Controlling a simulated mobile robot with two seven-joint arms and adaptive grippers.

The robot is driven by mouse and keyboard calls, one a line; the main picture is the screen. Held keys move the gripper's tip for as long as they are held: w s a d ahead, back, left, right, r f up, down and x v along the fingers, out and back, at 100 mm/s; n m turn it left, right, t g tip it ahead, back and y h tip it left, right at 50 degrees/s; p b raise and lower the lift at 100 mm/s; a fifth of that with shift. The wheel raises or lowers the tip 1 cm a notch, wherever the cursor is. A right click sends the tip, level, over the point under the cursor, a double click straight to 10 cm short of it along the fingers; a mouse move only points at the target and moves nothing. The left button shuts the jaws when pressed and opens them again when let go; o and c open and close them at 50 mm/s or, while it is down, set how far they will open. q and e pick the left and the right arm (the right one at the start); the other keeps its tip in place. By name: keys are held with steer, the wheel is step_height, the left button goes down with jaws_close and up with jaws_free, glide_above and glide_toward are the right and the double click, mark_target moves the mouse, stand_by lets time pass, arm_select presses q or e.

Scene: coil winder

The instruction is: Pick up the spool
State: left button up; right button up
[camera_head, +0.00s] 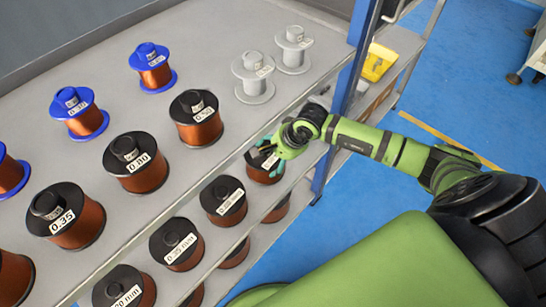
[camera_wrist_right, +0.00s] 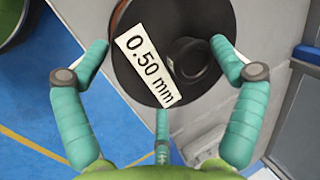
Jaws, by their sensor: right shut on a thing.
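The spool (camera_head: 264,173), with a black top and copper winding, is at the right end of the lower shelf row, partly hidden by my gripper. In the right wrist view the spool (camera_wrist_right: 190,30) shows its black flange, a dark hub and a white "0.50 mm" label. My right gripper (camera_head: 268,150) reaches it from the right and above. In the wrist view its teal fingers stand around the flange, left, right and below. It is shut on the spool. My left gripper is not in view.
Black-topped copper spools (camera_head: 185,244) line the lower shelf to the left. The upper shelf (camera_head: 215,65) holds more copper spools, blue-flanged spools (camera_head: 152,68) and two grey spools (camera_head: 293,49). A blue rack post (camera_head: 350,65) stands close behind my right gripper. A yellow bin (camera_head: 378,62) is beyond it.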

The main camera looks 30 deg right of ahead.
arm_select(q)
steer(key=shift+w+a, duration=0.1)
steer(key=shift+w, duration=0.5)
arm_select(e)
steer(key=s+d, duration=0.4)
steer(key=s, duration=0.3)
steer(key=s+d, duration=0.4)
steer(key=s, duration=0.4)
steer(key=shift+d, duration=0.4)
steer(key=shift+r, duration=0.1)
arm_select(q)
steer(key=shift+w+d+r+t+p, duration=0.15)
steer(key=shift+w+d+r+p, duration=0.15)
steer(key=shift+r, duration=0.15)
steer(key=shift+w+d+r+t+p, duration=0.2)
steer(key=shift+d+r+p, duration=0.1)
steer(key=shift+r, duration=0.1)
arm_select(e)
steer(key=shift+r, duration=0.75)
